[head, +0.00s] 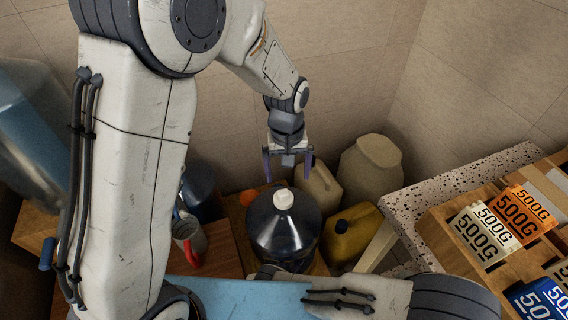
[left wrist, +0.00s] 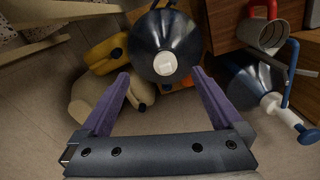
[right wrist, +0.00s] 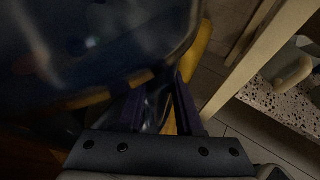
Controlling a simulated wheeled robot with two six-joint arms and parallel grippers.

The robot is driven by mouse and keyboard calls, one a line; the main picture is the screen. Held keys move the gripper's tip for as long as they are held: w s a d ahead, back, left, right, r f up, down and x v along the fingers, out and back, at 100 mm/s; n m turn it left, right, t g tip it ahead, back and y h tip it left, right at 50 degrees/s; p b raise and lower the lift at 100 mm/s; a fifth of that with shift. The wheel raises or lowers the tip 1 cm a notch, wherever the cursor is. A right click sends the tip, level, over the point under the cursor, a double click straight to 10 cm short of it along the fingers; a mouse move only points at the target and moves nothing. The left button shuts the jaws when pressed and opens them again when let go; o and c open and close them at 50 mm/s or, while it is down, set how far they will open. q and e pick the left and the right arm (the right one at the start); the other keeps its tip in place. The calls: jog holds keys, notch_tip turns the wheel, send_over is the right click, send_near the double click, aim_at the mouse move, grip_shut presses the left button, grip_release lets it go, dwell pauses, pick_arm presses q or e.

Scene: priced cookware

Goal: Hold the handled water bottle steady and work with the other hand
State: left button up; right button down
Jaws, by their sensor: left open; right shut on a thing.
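The handled water bottle (head: 283,240) is large, dark blue and see-through, with a white cap (head: 283,199). It stands upright in the middle of the head view. My left gripper (head: 287,163) is open and empty, above and beyond the cap. In the left wrist view the bottle (left wrist: 163,25) and its cap (left wrist: 165,63) show ahead between the spread fingers (left wrist: 160,74). My right gripper (right wrist: 165,88) is shut on a dark shiny part of the bottle, apparently its handle, beside the bottle's body (right wrist: 90,45). In the head view the right gripper is hidden.
A yellow jug (head: 350,232), a beige jug (head: 318,187) and a cream container (head: 371,170) crowd the bottle's right and back. A cup with a red handle (head: 188,237) and another blue bottle (head: 200,190) stand left. A speckled ledge (head: 400,200) and priced shelves (head: 455,240) are at right.

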aim_at(284, 192)
pick_arm(q)
jog(key=w+f+n, duration=0.1)
jog(key=f, duration=0.1)
jog(key=w+a+f, duration=0.1)
jog(key=w+f, duration=0.1)
jog(key=w+f+n, duration=0.1)
jog(key=w+f, duration=0.1)
jog(key=shift+w+a+f+n, duration=0.15)
jog(key=shift+f+n, duration=0.15)
jog(key=shift+f, duration=0.05)
notch_tip(284, 192, down, 12)
jog(key=shift+r, duration=0.15)
grip_shut()
jog(key=shift+r, duration=0.1)
jog(key=shift+r, duration=0.2)
jog(key=shift+r, duration=3.3)
